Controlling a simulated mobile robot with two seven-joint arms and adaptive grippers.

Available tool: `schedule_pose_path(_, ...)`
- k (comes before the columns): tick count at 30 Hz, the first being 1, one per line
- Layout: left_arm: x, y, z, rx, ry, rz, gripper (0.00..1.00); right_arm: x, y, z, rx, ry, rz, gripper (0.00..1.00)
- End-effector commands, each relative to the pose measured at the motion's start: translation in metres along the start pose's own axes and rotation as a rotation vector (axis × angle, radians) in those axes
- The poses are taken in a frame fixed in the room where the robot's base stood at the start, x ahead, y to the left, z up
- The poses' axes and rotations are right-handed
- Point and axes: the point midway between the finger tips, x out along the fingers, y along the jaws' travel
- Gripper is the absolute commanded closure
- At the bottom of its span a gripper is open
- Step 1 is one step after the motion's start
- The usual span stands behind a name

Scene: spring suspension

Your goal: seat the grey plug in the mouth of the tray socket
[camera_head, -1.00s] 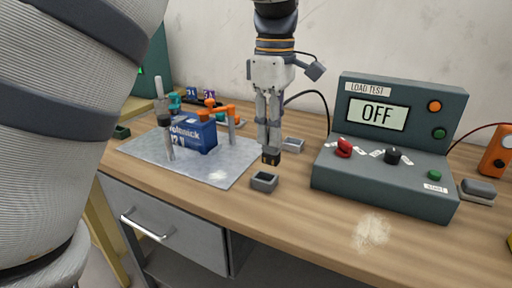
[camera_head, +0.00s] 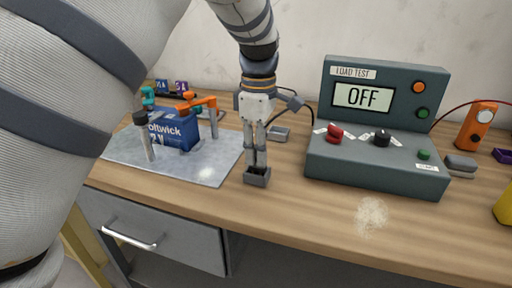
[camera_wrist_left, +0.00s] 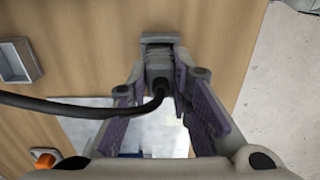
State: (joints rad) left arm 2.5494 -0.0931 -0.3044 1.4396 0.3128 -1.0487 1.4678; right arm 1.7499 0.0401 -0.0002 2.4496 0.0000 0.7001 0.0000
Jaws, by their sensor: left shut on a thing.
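My left gripper (camera_head: 255,168) points straight down and is shut on the grey plug. In the left wrist view the grey plug (camera_wrist_left: 159,66) sits between the fingers, with a black cable bending away from its back. Directly below is a small grey open-topped socket (camera_head: 257,178) on the bench; its rim also shows in the left wrist view (camera_wrist_left: 160,38). The fingertips are at the socket's mouth. The plug's lower end is hidden, so I cannot tell how deep it sits. My right gripper is not in view.
A second grey open socket (camera_head: 279,134) lies behind. A blue battery (camera_head: 172,131) with orange and teal clamps stands on a silver mat (camera_head: 205,168) to the left. The load tester (camera_head: 375,174), reading OFF, stands to the right. The bench front is mostly clear.

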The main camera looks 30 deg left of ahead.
Motion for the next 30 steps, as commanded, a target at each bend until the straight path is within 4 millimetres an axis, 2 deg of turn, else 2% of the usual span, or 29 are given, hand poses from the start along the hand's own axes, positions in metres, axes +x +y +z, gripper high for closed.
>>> schedule_pose_path(13, 0.008, 0.001, 0.0, 0.0, -0.001, 0.006, 1.0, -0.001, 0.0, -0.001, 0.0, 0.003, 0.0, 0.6)
schedule_pose_path(14, 0.008, 0.001, 0.0, 0.0, -0.001, 0.006, 0.74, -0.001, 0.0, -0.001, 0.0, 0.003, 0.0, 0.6)
schedule_pose_path(15, 0.008, 0.001, 0.0, 0.0, -0.002, 0.006, 0.65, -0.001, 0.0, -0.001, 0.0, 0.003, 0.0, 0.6)
schedule_pose_path(16, 0.008, 0.001, 0.0, 0.0, -0.002, 0.006, 0.6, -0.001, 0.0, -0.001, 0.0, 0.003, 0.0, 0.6)
schedule_pose_path(25, 0.006, 0.001, 0.0, 0.0, -0.002, 0.008, 0.6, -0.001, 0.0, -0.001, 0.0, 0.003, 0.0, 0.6)
schedule_pose_path(28, -0.008, 0.001, 0.0, 0.001, -0.002, 0.011, 0.6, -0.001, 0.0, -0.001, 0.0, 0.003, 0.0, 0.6)
schedule_pose_path(30, -0.025, 0.002, 0.001, 0.001, -0.002, 0.011, 0.6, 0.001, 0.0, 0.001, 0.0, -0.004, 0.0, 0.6)
